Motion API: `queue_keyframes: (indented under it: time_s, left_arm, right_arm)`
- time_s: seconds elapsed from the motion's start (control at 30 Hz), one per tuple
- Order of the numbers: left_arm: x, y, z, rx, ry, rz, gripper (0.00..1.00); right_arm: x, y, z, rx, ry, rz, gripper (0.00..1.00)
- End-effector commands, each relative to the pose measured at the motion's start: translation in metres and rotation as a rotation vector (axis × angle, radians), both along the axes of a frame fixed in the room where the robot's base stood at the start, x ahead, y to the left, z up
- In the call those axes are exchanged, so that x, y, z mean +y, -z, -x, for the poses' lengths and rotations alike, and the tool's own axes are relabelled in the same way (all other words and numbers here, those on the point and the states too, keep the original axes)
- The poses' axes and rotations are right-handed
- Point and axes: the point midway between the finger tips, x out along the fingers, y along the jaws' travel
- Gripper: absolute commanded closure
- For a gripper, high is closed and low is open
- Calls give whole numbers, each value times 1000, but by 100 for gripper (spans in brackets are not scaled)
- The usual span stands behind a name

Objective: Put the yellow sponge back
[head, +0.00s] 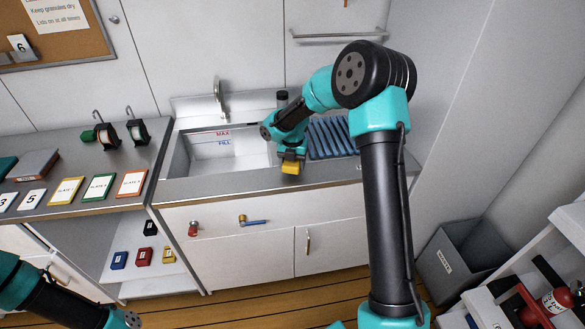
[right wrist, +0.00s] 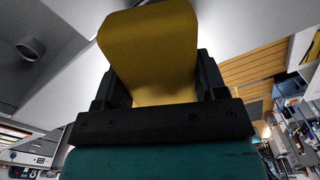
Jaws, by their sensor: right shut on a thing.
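The yellow sponge (head: 291,167) is a small block held by my right gripper (head: 291,155) in the head view. It is in front of the counter's rim, between the sink basin and the blue drying rack. In the right wrist view the yellow sponge (right wrist: 155,45) fills the space between the two dark fingers of my right gripper (right wrist: 155,85), which is shut on it. I cannot tell whether the sponge touches the counter. My left arm shows at the lower left of the head view, but its fingertips are not visible.
The sink (head: 215,150) has a tap (head: 220,98) behind it. A blue ribbed rack (head: 330,138) lies to its right. Labelled plates (head: 98,187) and two reels stand on the left counter. A grey bin (head: 455,255) is on the floor at right.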

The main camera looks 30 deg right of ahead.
Motion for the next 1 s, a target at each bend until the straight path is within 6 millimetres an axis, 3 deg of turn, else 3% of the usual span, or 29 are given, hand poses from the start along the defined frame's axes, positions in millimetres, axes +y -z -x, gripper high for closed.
queue_keyframes:
  time_s: [0.17,0.6,0.63,0.87,1.0]
  left_arm:
    - [0,0,0,0,0,0,100]
    - [0,0,0,0,0,0,100]
    - [0,0,0,0,0,0,100]
    - [0,0,0,0,0,0,100]
    - [0,0,0,0,0,0,100]
  right_arm:
    - [0,23,1,1,-1,0,57]
    - [0,28,0,1,0,0,57]
    - [0,28,0,0,0,0,33]
    - [0,28,0,0,-1,0,11]
    - [0,28,0,0,-1,0,9]
